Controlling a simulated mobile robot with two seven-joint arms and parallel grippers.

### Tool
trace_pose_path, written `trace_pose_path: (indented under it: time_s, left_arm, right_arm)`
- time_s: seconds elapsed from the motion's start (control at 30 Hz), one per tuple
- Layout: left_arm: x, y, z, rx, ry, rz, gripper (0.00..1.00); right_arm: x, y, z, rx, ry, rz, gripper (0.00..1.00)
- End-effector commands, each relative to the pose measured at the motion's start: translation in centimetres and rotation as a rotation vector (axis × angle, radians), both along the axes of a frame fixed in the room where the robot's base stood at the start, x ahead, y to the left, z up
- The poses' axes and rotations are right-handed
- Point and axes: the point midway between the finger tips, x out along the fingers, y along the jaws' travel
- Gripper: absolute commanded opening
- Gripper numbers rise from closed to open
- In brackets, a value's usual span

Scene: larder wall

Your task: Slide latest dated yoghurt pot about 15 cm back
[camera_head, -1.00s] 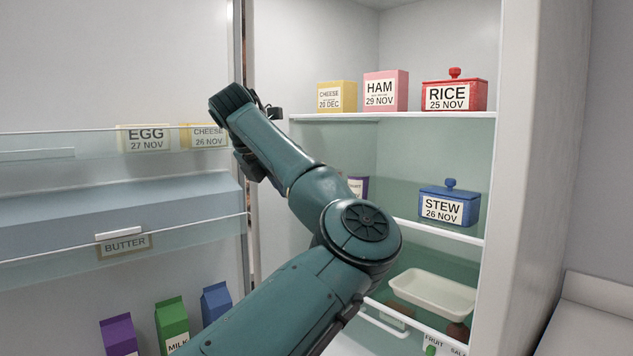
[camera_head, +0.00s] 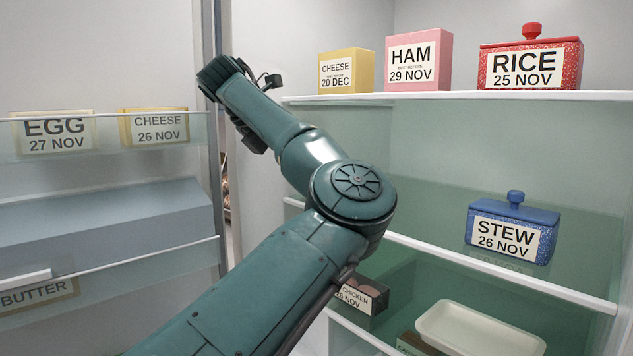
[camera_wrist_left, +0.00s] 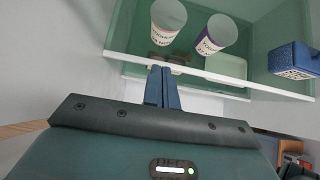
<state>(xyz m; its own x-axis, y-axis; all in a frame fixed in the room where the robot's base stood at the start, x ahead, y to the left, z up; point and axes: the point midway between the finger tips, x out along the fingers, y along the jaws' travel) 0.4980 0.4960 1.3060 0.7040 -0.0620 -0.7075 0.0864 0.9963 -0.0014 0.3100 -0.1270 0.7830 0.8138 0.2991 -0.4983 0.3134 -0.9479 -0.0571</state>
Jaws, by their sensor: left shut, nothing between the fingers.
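Two pots stand near the front of a glass shelf in the left wrist view: a whitish pot with a pink-edged label (camera_wrist_left: 168,18) and a purple pot with a white label (camera_wrist_left: 216,34). I cannot tell the exact gap. In the head view my arm hides both pots and the gripper fingers. My right gripper is not in view.
A blue STEW tub (camera_head: 513,230) stands on the pots' shelf, right of them. Cheese (camera_head: 345,71), ham (camera_head: 418,62) and a red RICE tub (camera_head: 530,62) are above. A chicken pack (camera_head: 360,298) and white tray (camera_head: 470,330) are below. Door racks (camera_head: 105,250) flank my arm.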

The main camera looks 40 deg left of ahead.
Motion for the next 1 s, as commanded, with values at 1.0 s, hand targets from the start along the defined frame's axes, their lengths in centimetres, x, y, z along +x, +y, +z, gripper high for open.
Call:
trace_pose_path:
  time_s: [1.0]
  left_arm:
    - [7.1, -0.6, -7.1, 0.0, 0.0, 0.001, 0.0]
  right_arm:
    - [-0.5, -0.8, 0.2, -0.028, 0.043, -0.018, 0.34]
